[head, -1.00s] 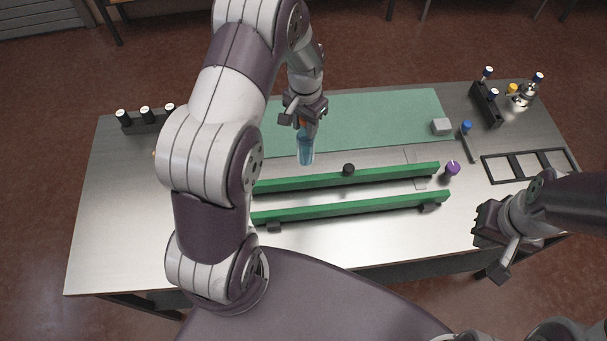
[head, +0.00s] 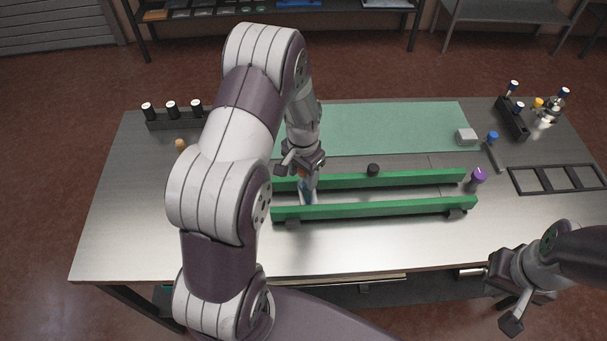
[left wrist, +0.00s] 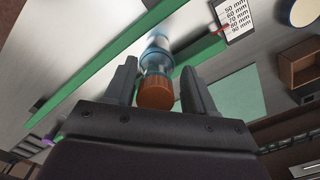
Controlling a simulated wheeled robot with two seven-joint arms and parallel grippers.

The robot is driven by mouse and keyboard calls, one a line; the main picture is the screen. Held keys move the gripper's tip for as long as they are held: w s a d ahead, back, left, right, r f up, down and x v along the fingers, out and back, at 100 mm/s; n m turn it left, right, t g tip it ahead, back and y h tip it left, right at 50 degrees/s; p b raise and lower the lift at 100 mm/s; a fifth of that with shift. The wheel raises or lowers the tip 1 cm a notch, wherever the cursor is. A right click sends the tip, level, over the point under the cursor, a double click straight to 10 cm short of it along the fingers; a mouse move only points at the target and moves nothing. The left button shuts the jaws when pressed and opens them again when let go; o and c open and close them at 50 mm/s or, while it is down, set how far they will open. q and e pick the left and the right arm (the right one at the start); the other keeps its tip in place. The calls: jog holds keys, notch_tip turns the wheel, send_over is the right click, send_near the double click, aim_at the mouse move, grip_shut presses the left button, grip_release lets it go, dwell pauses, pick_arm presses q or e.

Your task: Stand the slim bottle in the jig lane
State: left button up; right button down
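The slim bottle (head: 308,189) is clear blue with an orange cap and hangs roughly upright from my left gripper (head: 304,172). In the left wrist view its orange cap (left wrist: 156,93) is between the two fingers (left wrist: 158,84). My left gripper is shut on it near the cap. The jig lane lies between a back green rail (head: 420,178) and a front green rail (head: 380,208). The bottle's lower part is between the rails near their left end. I cannot tell whether its base touches the lane floor. My right gripper (head: 494,297) is open and empty off the table's front right.
A green mat (head: 400,125) lies behind. A rack with dark vials (head: 172,117) is back left. A black frame (head: 560,179) lies right.

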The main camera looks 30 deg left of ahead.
pick_arm(q)
jog(key=shift+s+a+r, duration=0.15)
jog(key=shift+s+a, duration=0.05)
jog(key=shift+s, duration=0.2)
jog(key=shift+w, duration=0.4)
notch_tip(320, 180, up, 11)
jog(key=b, duration=0.3)
jog(key=shift+s, duration=0.15)
jog(key=shift+d+r, duration=0.25)
jog(key=s+d+f+n, duration=0.1)
jog(key=s+d, duration=0.3)
jog(key=s, duration=0.2)
jog(key=s+d+f+n+t, duration=0.1)
jog(key=s+d, duration=0.2)
jog(key=s, duration=0.4)
jog(key=shift+d+f+n, duration=0.15)
jog(key=shift+d+n, duration=0.15)
jog(key=shift+d, duration=0.1)
pick_arm(e)
jog(key=f, duration=0.3)
jog(key=shift+a+f, duration=0.1)
jog(key=shift+a, duration=0.1)
pick_arm(q)
jog(key=shift+s+d, duration=0.1)
jog(key=shift+s, duration=0.1)
pick_arm(e)
jog(key=shift+s, duration=0.25)
